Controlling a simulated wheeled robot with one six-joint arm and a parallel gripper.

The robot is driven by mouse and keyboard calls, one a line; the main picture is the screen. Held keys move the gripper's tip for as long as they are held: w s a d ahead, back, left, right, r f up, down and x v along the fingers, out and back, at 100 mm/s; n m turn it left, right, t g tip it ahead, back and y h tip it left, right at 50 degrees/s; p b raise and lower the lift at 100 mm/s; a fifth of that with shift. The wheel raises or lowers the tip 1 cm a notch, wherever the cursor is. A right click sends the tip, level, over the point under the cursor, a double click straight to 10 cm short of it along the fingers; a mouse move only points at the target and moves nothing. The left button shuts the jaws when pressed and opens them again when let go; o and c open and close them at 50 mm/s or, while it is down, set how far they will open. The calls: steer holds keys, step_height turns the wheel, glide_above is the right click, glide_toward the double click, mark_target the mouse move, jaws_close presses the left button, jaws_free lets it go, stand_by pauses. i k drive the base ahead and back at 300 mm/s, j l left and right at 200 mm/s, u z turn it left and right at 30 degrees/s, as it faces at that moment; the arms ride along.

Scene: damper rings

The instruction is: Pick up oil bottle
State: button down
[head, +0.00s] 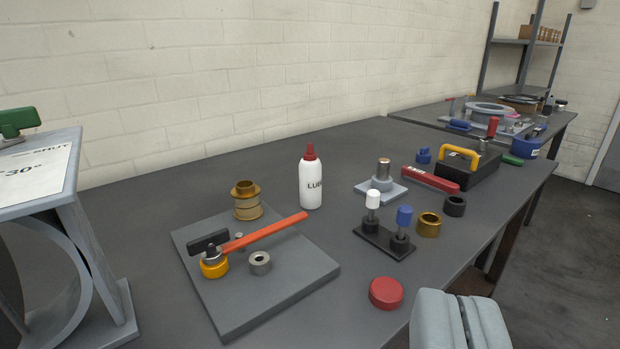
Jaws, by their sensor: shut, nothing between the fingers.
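The oil bottle (312,182) is white with a red cap and dark lettering that starts "LUB". It stands upright on the grey bench (150,204), behind the flat grey plate. My gripper (460,318) shows at the bottom right, its pale grey fingers shut and empty. It is apart from the bottle, in front and to the right of it, by the bench's front edge.
A grey plate (262,302) holds an orange-handled tool (265,232) and rings. A brass bushing (246,201) stands left of the bottle. A block with white and blue knobs (373,236), a red cap (386,293) and a metal post (382,180) stand to the right.

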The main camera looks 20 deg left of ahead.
mark_target(310, 165)
steer(key=i+l, duration=0.2)
steer(key=l, duration=0.15)
steer(key=i+l+u, duration=0.1)
steer(key=i+l, duration=0.3)
steer(key=l, duration=0.25)
steer(key=i+l, duration=0.2)
steer(key=l, duration=0.15)
steer(key=u, duration=0.05)
